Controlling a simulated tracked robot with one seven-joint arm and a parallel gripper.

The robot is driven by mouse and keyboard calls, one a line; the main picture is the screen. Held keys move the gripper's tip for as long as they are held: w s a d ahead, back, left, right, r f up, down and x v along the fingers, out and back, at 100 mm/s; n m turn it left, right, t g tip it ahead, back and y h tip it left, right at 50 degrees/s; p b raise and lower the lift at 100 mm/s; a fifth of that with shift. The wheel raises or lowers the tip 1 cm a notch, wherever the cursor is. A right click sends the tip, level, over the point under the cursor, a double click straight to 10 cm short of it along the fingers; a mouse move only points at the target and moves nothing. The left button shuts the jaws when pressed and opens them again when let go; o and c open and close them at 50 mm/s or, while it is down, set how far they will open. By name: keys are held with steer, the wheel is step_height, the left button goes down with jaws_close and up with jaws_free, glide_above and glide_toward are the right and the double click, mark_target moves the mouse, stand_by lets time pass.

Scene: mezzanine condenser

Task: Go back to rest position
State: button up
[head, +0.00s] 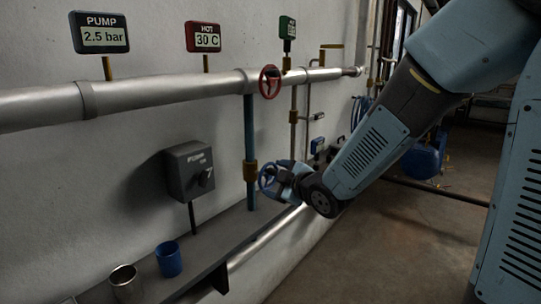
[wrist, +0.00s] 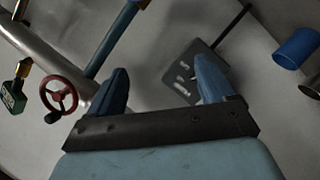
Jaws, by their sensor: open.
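My gripper (head: 284,181) hangs at the end of my arm, in front of the wall and beside the vertical blue pipe. In the wrist view its two blue fingers (wrist: 162,82) stand wide apart with nothing held between them. A grey switch box (wrist: 185,75) shows beyond the fingers, at a distance.
A red handwheel (head: 270,82) sits on the silver pipe (head: 165,90). The grey switch box (head: 190,171) stands above a ledge (head: 222,236) holding a blue cup (head: 168,259) and a metal cup (head: 125,283). Open floor (head: 400,235) lies to the right.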

steer(key=s+d+r+m+g+h, duration=0.1)
steer(key=s+d+r+m+h, duration=0.15)
steer(key=d, duration=0.25)
steer(key=s+d+r+m+h, duration=0.1)
steer(key=s+d+m+h, duration=0.1)
steer(key=d+m, duration=0.25)
steer(key=s+d+r+m+g+h, duration=0.1)
steer(key=s+d+m+h, duration=0.1)
steer(key=d, duration=0.4)
steer(key=s+d+r+m+g+h, duration=0.1)
steer(key=s+d+m+g, duration=0.1)
steer(key=s, duration=0.6)
steer(key=s+d+r+m+g+h, duration=0.1)
steer(key=s+d+m, duration=0.3)
steer(key=s, duration=0.5)
steer(key=shift+s+d+m+g, duration=0.15)
steer(key=shift+d+m+g, duration=0.2)
steer(key=shift+m+g, duration=0.6)
